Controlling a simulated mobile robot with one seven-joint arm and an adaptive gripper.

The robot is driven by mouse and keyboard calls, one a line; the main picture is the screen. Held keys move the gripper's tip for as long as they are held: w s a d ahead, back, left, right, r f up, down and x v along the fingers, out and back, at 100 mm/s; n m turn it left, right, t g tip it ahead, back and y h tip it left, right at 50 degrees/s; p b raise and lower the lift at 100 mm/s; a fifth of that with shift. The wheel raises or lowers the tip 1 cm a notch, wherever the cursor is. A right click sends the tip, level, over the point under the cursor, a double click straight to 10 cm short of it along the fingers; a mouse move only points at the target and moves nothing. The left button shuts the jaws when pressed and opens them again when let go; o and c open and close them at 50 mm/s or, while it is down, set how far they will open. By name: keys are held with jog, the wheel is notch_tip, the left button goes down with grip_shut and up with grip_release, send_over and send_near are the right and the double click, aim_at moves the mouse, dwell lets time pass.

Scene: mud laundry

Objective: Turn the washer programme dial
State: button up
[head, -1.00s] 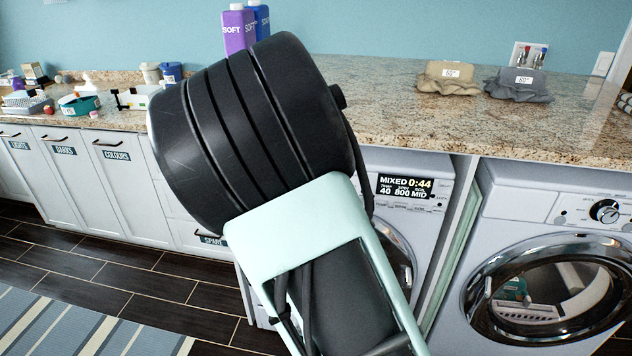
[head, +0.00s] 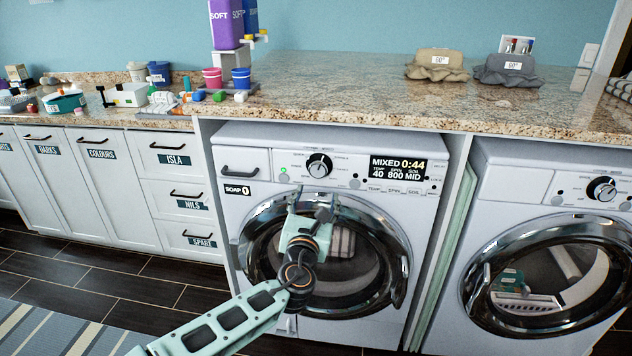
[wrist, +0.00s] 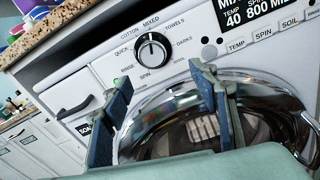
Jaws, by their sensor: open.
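The washer (head: 340,150) under the counter has a round black and silver programme dial (head: 319,165) on its front panel. In the wrist view the dial (wrist: 152,50) is ringed by words such as Cotton, Mixed, Towels, Darks, Spin and Quick, and its white mark points up, near Mixed. The washer display (head: 398,168) reads Mixed 0:44. My gripper (head: 316,196) is in front of the round door (head: 380,235), just below the dial and apart from it. In the wrist view its two fingers (wrist: 165,95) are spread and empty, below and either side of the dial.
A soap drawer (head: 242,165) is left of the dial, with buttons (head: 397,190) to its right. The granite counter (head: 370,95) overhangs the panel. A second machine (head: 550,220) stands at the right. Bottles (head: 227,30) and small cups stand on the counter.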

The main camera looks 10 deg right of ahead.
aim_at(318, 171)
jog(key=shift+n, duration=0.3)
jog(key=x, duration=0.7)
jog(key=a+x, duration=0.1)
jog(key=x, duration=0.2)
jog(key=shift+w+r, duration=0.3)
jog(key=shift+w, duration=0.15)
jog(key=c, duration=1.2)
jog(key=shift+o, duration=0.2)
